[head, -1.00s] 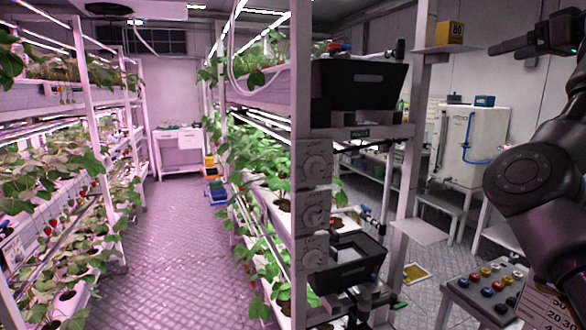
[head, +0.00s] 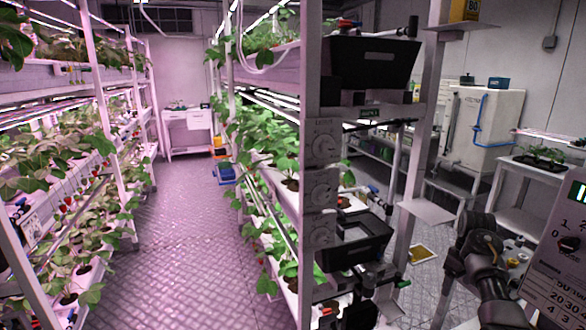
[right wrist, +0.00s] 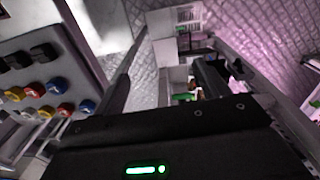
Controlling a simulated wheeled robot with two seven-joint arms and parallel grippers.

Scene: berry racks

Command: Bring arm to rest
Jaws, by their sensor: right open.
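My right arm (head: 478,262) is low at the right of the head view, with dark joints beside a grey sign board. Its gripper (right wrist: 160,88) shows in the right wrist view with two dark fingers spread apart and nothing between them. The floor and pale structures show beyond the fingers. In the head view I cannot clearly make out the fingertips. My left gripper is not in view.
A button panel (right wrist: 50,80) with coloured knobs is close at the left of the wrist view. A rack with black bins (head: 372,62) stands left of my arm. A white tank (head: 487,130) stands behind.

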